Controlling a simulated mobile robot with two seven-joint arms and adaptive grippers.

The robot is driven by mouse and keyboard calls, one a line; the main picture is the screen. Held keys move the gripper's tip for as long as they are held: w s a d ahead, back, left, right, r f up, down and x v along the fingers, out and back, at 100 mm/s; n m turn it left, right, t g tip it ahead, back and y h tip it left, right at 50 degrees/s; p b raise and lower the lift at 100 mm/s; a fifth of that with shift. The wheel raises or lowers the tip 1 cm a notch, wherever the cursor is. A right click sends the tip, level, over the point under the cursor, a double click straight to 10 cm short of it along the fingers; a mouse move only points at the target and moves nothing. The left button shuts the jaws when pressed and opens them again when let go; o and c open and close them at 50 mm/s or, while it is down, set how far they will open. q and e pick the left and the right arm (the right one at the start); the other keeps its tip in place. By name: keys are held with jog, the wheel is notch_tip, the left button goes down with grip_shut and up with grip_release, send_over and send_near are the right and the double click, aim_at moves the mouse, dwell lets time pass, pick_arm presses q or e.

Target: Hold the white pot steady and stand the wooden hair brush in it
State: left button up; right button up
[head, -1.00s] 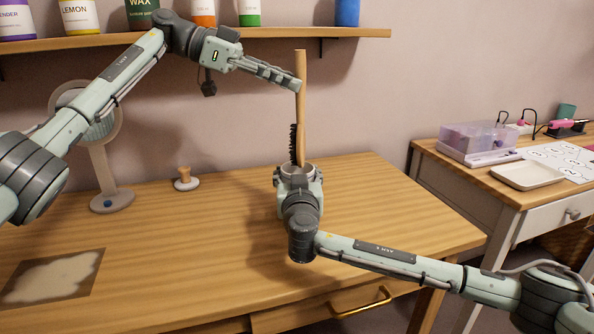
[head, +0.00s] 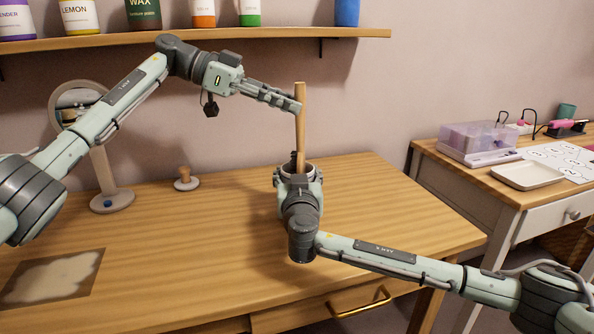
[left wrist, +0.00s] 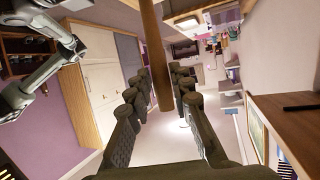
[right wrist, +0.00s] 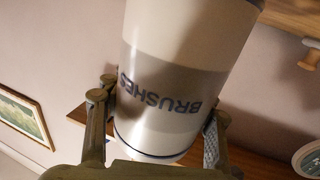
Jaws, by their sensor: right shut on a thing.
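The wooden hair brush (head: 300,130) stands nearly upright in the white pot (head: 296,168), handle up, its bristle end mostly hidden inside the pot. My left gripper (head: 296,104) is at the upper handle. In the left wrist view the handle (left wrist: 163,70) runs between the two open fingers (left wrist: 162,88). My right gripper (right wrist: 158,112) is shut around the pot, which has blue bands and the word BRUSHES in the right wrist view (right wrist: 170,60). In the head view my right gripper hides most of the pot.
A round mirror (head: 113,200) and a small wooden-knobbed stand (head: 186,180) are on the wooden table (head: 200,240) to the left. A shelf (head: 290,33) with several containers is above. A side desk (head: 450,160) stands at right. The table's front middle is clear.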

pick_arm(q)
jog(key=o, duration=0.3)
jog(key=v, duration=0.7)
jog(key=shift+a, duration=0.3)
jog(key=shift+r, duration=0.1)
pick_arm(e)
jog(key=o, duration=1.5)
jog(key=shift+o, duration=0.2)
